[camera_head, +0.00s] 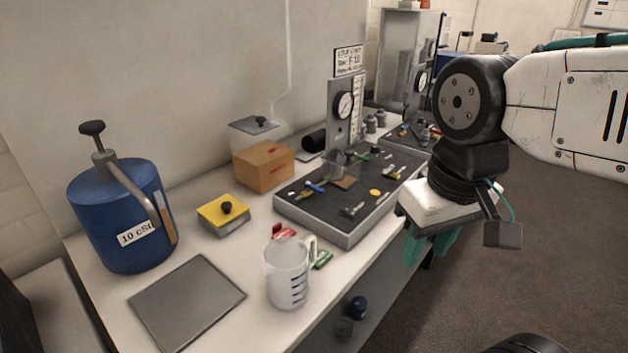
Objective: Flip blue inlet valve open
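A small blue valve handle (315,187) sits on the dark-topped apparatus tray (350,238), near its left end. It is too small to tell whether the valve is open or closed. A green handle (362,156) and several small brass and metal fittings share the tray. My gripper (430,250), with teal fingers, hangs to the right of the tray, past the bench's edge and clear of the blue handle. The fingers overlap in this view, so their opening is hidden. I see nothing held in them.
A clear jug (287,272) stands in front of the tray. A blue 10 cSt container (122,215), a yellow-topped block (223,214), a cardboard box (263,166) and a grey plate (187,300) are on the bench. A gauge panel (345,110) rises behind the tray.

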